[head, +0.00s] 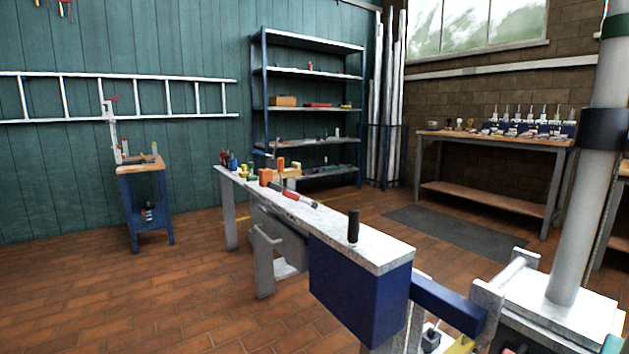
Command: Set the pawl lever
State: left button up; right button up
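A grey mast (586,170) with a dark collar (604,129) stands at the right, on a pale square flange plate (572,318). A grey bracket with a crossbar (505,278) sits at the plate's left, beside a dark blue beam (445,304). An upright black handle (353,226) stands at the near end of the narrow workbench (375,248). I cannot tell which part is the pawl lever. Small parts at the lower right edge are cut off and unclear. Neither of my grippers shows in the head view.
The narrow bench carries a red-handled tool (300,199) and orange blocks at its far end. A blue shelf rack (308,105) and a ladder (60,97) are at the back. A side table (495,142) holds several small parts. The tiled floor (110,290) at left is clear.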

aim_at(286, 194)
jog(key=i+j+z, duration=0.1)
jog(key=z, duration=0.3)
jog(key=i+j+z, duration=0.1)
jog(key=z, duration=0.25)
jog(key=j+z, duration=0.2)
jog(key=z, duration=0.2)
jog(key=j+z, duration=0.2)
jog(key=z, duration=0.2)
jog(key=i, duration=0.05)
